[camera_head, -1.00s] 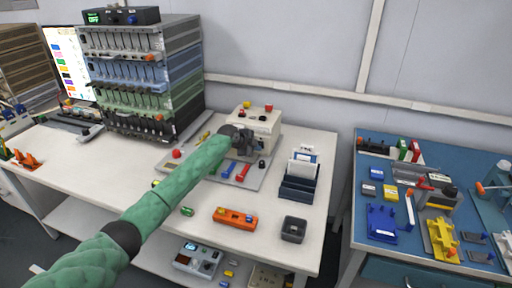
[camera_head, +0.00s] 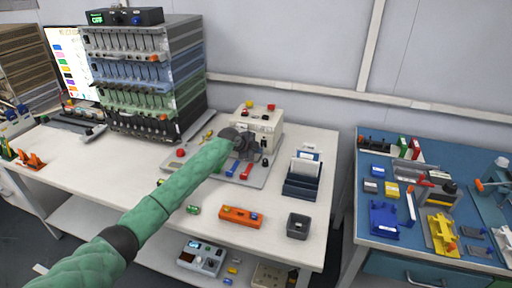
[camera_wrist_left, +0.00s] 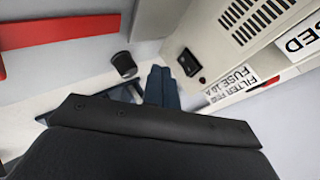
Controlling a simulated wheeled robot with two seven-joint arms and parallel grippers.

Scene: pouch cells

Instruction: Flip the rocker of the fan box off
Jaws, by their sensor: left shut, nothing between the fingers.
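The fan box (camera_head: 265,124) is a cream box at the back of the white bench, with red and yellow buttons on top. In the left wrist view the fan box (camera_wrist_left: 225,40) shows a vent grille, a label reading "FILTER FUSE 1.0 A" and a small black rocker (camera_wrist_left: 190,62). My left gripper (camera_head: 252,150) is in front of the box. Its dark fingers (camera_wrist_left: 160,74) are shut and empty, their tips just left of the rocker in the wrist view. I cannot tell whether they touch it. The gripper hides part of the box front in the head view.
A black round knob (camera_wrist_left: 123,64) stands left of the fingers. Red and blue handles (camera_head: 247,169) lie in front of the box. A dark card holder (camera_head: 303,180) stands to the right, with an orange block (camera_head: 241,216) and a grey bin (camera_head: 298,226) nearer.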

